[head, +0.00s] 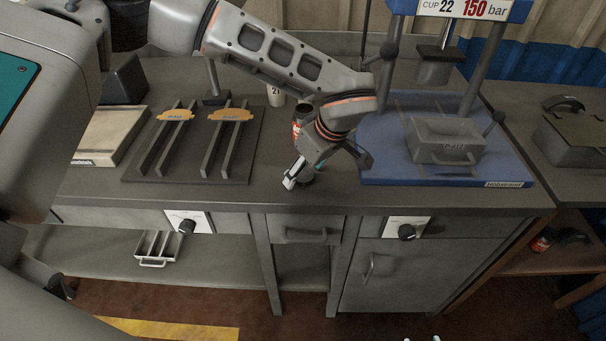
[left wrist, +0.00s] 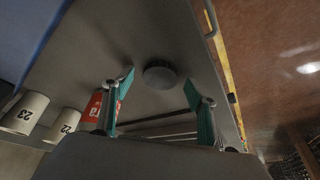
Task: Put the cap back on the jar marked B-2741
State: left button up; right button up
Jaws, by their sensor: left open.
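My left gripper (head: 325,170) is open above the bench, its fingers pointing down. In the left wrist view a dark round disc, apparently the cap (left wrist: 160,73), lies on the bench just beyond and between the open fingertips (left wrist: 160,88). In the head view the gripper mostly hides it. A jar with a red label (head: 297,131) stands behind the gripper; it also shows beside one finger in the left wrist view (left wrist: 96,104). I cannot read its marking. Small pale bits at the head view's bottom edge may be my right gripper; its jaws cannot be made out.
A blue press (head: 375,165) stands right of the gripper. A dark board with rails (head: 250,165) lies to the left. White numbered cups (left wrist: 25,112) stand near the jar. Another red item (head: 540,243) sits on the lower right shelf. The bench's front edge is close to the gripper.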

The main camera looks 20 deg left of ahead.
aim_at(305, 176)
pick_arm(q)
jog(key=c, duration=0.9)
jog(key=shift+r, duration=0.15)
jog(key=shift+r, duration=0.6)
notch_tip(305, 176, up, 19)
jog(key=shift+f+p, duration=0.15)
jog(key=shift+p, duration=0.8)
